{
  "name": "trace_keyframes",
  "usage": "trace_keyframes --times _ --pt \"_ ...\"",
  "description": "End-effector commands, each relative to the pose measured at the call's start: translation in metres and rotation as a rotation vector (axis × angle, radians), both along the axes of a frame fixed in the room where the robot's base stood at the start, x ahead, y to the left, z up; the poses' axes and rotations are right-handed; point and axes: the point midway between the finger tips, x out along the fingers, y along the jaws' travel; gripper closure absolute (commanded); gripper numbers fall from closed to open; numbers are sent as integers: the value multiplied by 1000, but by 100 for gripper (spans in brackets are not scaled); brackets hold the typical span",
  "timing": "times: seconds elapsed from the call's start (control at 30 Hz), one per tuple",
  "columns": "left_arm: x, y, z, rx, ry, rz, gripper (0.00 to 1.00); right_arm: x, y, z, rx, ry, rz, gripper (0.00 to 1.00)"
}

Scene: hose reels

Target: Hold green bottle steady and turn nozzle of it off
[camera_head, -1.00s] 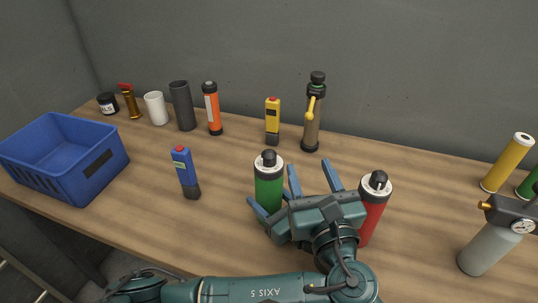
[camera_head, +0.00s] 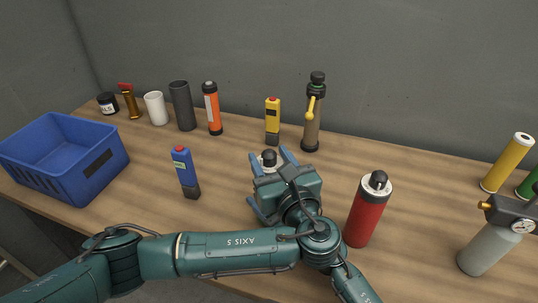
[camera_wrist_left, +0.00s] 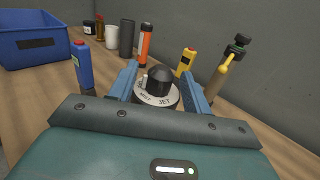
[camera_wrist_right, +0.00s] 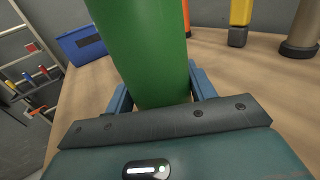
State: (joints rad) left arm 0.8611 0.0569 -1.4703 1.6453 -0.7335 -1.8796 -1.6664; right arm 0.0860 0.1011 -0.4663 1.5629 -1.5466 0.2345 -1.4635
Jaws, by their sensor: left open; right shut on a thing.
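The green bottle (camera_wrist_right: 145,50) stands upright, its body filling the right wrist view between the blue fingers of my right gripper (camera_wrist_right: 160,90), which is shut on it. In the head view its body is hidden behind my left gripper (camera_head: 271,157); only its top shows. The black nozzle (camera_wrist_left: 160,80) sits on a white dial (camera_wrist_left: 157,97) with printed words, one reading JET. My left gripper is open, with one finger on each side of the nozzle and dial; contact cannot be told. My right gripper is mostly hidden in the head view.
A red bottle (camera_head: 368,212) stands close to the right of my left gripper. A blue device (camera_head: 186,173) and blue crate (camera_head: 112,160) are to the left. Yellow (camera_head: 272,122) and dark green-topped (camera_head: 313,115) items stand behind. A grey cylinder with gauge (camera_head: 490,245) is at right.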

Motion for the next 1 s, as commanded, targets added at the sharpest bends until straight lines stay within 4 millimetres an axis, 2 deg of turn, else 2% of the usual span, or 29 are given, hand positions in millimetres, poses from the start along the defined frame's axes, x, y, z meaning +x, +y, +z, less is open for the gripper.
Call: trace_keyframes --times 0.13,0.43,0.9,1.0 --pt "10 4 0 -1 -1 1 51 0 0 0 0 1 0 76" --pt "12 5 0 -1 0 0 51 0 0 -1 0 1 0 76" --pt "11 4 0 -1 0 -1 90 0 0 -1 0 1 0 76" --pt "11 4 0 -1 0 -1 95 0 0 -1 0 1 0 76"
